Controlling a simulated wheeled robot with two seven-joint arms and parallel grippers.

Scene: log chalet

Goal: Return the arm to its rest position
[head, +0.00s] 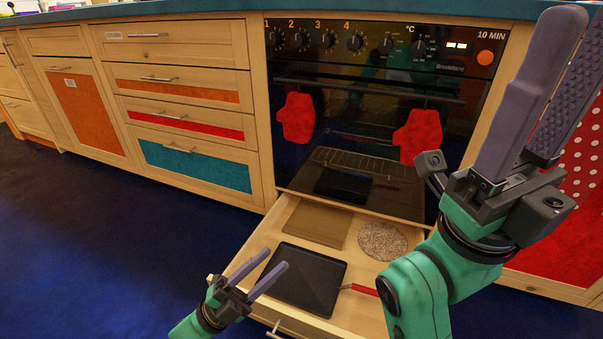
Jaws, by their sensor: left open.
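My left gripper (277,259) is low in the head view, over the left front part of an open drawer (258,240). Its two fingers are apart with nothing between them. A black square pan (308,280) lies in the drawer just right of the fingers; I cannot tell whether they touch it. My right gripper (580,25) is raised large at the right, fingers pointing up, apart and empty. The tip of its right finger is cut off by the picture edge. My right forearm hides part of the drawer's right side.
The drawer is pulled out under a black oven (375,120) with two red mitts (297,117) on its front. It also holds a flat brown board (318,222), a round speckled mat (382,241) and a red handle (362,289). Closed cabinets line the left. The dark blue floor (110,250) is clear.

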